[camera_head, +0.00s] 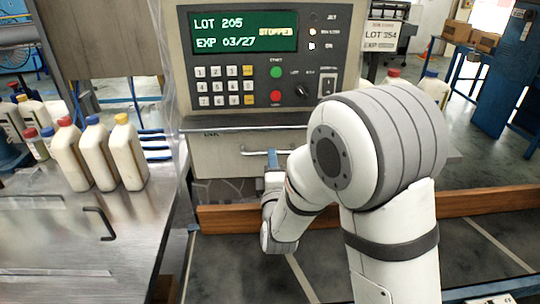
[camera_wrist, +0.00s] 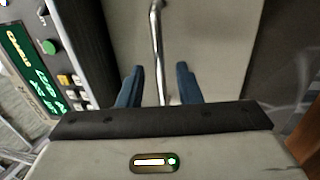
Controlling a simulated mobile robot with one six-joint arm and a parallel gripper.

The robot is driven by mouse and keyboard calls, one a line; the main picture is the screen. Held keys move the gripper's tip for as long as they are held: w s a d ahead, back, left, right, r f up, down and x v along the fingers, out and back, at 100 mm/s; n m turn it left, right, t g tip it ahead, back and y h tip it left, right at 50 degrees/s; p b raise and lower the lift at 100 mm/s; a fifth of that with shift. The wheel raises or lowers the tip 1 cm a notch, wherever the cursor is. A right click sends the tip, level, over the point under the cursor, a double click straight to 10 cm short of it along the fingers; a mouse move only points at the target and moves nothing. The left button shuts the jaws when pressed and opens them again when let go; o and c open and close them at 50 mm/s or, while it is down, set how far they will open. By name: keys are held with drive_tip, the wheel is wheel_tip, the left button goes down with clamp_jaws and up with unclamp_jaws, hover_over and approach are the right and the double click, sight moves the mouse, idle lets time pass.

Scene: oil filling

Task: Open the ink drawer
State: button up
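The ink drawer (camera_head: 222,160) is the beige front marked INK below the control panel. Its metal bar handle (camera_head: 248,153) runs across the front, partly hidden by my gripper and arm. The drawer front looks closed under the panel. My gripper (camera_head: 272,153) is at the handle. In the wrist view, its two blue fingers (camera_wrist: 158,84) are apart. The handle (camera_wrist: 156,35) runs upright through that picture and passes into the space between the fingertips. I see no clear contact between fingers and bar.
The control panel (camera_head: 265,60) reads STOPPED, with keypad and buttons above the drawer. Several white bottles (camera_head: 100,155) stand on the metal table (camera_head: 120,230) at left. A wooden beam (camera_head: 480,201) runs low behind my arm. A blue rack with cardboard boxes (camera_head: 470,35) stands back right.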

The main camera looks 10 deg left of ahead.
drive_tip(key=shift+x, duration=1.15)
clamp_jaws()
